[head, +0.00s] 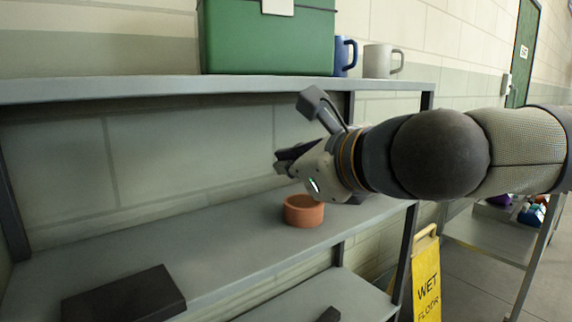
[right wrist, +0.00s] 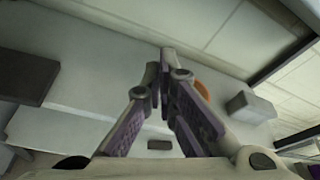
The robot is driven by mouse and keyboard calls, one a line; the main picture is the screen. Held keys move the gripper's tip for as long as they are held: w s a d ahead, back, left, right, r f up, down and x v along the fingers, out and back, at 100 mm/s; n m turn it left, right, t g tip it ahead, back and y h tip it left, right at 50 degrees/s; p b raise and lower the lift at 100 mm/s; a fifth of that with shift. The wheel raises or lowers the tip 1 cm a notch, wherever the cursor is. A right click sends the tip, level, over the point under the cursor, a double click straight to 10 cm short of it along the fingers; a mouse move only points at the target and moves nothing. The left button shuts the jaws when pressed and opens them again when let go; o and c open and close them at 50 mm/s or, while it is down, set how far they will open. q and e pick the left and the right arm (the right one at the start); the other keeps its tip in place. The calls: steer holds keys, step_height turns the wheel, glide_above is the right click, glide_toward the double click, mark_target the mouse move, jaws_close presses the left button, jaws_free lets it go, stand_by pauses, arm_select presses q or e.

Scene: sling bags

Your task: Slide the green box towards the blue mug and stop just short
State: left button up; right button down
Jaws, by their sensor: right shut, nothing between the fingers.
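The green box (head: 266,42) stands on the upper shelf, its top cut off by the picture edge. The blue mug (head: 341,58) stands just right of it; the box's edge partly covers the mug, so I cannot tell whether they touch. My right gripper (head: 281,161) is below the upper shelf, above the lower shelf and left of its arm. It is shut and empty, apart from the box and mug. Its fingers also show in the right wrist view (right wrist: 167,62), close together at the tips. My left gripper is not in view.
A grey mug (head: 377,62) stands right of the blue mug. An orange-brown round dish (head: 303,211) sits on the lower shelf (head: 215,232) under my right gripper. A dark flat block (head: 123,296) lies at front left. A yellow wet-floor sign (head: 427,283) stands at right.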

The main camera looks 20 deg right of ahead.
steer(key=s+d+r+m+t, duration=0.2)
steer(key=s+d+r+m, duration=0.1)
steer(key=r, duration=0.5)
steer(key=s+d+r+m+t, duration=0.1)
steer(key=s+d+r+m, duration=0.1)
steer(key=r, duration=0.5)
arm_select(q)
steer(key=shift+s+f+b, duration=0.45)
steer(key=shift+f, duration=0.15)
arm_select(e)
glide_toward(279, 59)
steer(key=shift+m, duration=0.3)
steer(key=x, duration=0.7)
